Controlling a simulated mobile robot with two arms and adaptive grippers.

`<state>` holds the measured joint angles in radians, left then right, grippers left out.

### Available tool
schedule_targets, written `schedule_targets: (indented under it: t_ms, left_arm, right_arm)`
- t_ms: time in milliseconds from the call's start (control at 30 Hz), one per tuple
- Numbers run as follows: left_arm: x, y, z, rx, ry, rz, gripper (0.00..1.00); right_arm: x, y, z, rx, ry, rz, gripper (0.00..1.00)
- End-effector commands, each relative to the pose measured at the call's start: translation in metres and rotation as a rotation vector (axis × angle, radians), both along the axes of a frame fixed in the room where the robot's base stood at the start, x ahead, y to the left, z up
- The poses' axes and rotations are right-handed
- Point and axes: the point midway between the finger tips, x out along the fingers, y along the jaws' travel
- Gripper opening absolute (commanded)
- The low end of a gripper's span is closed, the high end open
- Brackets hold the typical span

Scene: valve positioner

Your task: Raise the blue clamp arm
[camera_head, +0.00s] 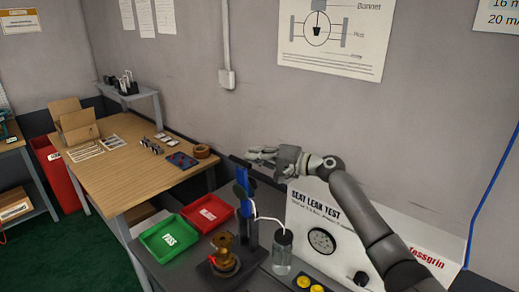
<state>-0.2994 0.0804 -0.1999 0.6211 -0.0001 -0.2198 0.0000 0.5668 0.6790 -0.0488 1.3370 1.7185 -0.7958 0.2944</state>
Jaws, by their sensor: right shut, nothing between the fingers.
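The blue clamp arm (241,190) stands roughly upright on a dark post beside the brass valve (225,252), on the grey bench. My right gripper (257,160) reaches in from the right. It is shut and empty, and in the picture it lies close to the top end of the clamp arm. I cannot tell whether it touches the clamp arm. My left gripper is out of view.
A green tray (147,243) and a red tray (193,222) sit left of the valve. A clear jar (282,265) with a white tube stands right of it. The white seat leak test box (300,225) is behind, below my right arm. A wooden table (120,175) stands farther left.

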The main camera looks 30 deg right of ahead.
Motion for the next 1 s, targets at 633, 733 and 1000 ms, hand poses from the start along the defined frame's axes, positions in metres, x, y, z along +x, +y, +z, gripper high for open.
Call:
schedule_targets:
  t_ms: [633,733,1000]
  left_arm:
    - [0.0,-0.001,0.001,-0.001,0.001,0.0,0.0]
    - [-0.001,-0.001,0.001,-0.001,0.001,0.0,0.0]
    - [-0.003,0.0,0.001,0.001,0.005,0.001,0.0]
  right_arm:
    - [-0.008,0.024,0.0,-0.099,-0.033,0.001,0.0]
    - [-0.008,0.024,0.0,-0.099,-0.033,0.001,0.0]
    - [-0.011,0.022,0.0,-0.099,-0.034,0.0,0.0]
